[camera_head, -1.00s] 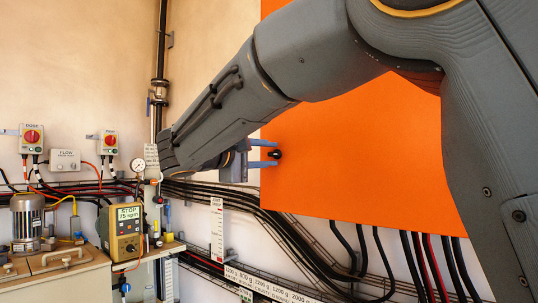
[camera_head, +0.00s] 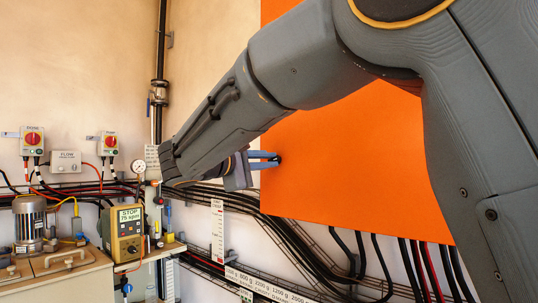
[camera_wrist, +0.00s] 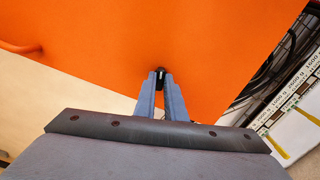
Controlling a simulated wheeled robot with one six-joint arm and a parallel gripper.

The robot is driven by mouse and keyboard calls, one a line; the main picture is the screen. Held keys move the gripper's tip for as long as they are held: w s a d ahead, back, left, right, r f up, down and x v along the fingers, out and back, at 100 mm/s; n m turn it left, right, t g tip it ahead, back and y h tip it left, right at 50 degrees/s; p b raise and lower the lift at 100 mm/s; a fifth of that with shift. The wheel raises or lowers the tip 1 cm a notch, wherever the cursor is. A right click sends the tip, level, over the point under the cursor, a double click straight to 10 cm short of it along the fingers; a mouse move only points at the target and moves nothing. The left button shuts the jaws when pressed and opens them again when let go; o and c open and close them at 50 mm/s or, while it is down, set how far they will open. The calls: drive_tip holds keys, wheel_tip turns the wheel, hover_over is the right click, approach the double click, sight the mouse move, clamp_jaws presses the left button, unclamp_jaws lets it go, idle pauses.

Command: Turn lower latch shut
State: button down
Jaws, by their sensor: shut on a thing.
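The orange panel (camera_head: 350,165) hangs on the wall in the middle of the head view. The lower latch (camera_head: 277,159) is a small black knob near its lower left edge. In the wrist view the latch (camera_wrist: 160,72) shows as a dark piece between the fingertips. My gripper (camera_head: 272,159) is shut on it, with both blue-grey fingers reaching in from the left. The gripper also shows in the wrist view (camera_wrist: 160,78). The fingers cover much of the latch, so its exact angle is hard to tell.
Black and red cables (camera_head: 375,262) run below the panel. A weight scale strip (camera_head: 262,283) lies under them. A pump controller (camera_head: 127,232) and a metal motor (camera_head: 29,222) stand at the lower left. Two red-knobbed switch boxes (camera_head: 33,139) are on the left wall.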

drive_tip(key=n+p, duration=0.4)
drive_tip(key=shift+r+n, duration=0.15)
drive_tip(key=shift+n, duration=0.15)
drive_tip(key=n+p, duration=0.3)
drive_tip(key=p, duration=0.1)
drive_tip(key=shift+s+n, duration=0.1)
drive_tip(key=shift+n, duration=0.3)
drive_tip(key=n+p, duration=0.4)
drive_tip(key=shift+p, duration=0.35)
drive_tip(key=shift+f+n+p, duration=0.25)
drive_tip(key=shift+n+p, duration=0.85)
drive_tip(key=shift+p, duration=0.05)
drive_tip(key=shift+f, duration=0.1)
drive_tip(key=c, duration=1.8)
unclamp_jaws()
drive_tip(key=shift+d, duration=0.1)
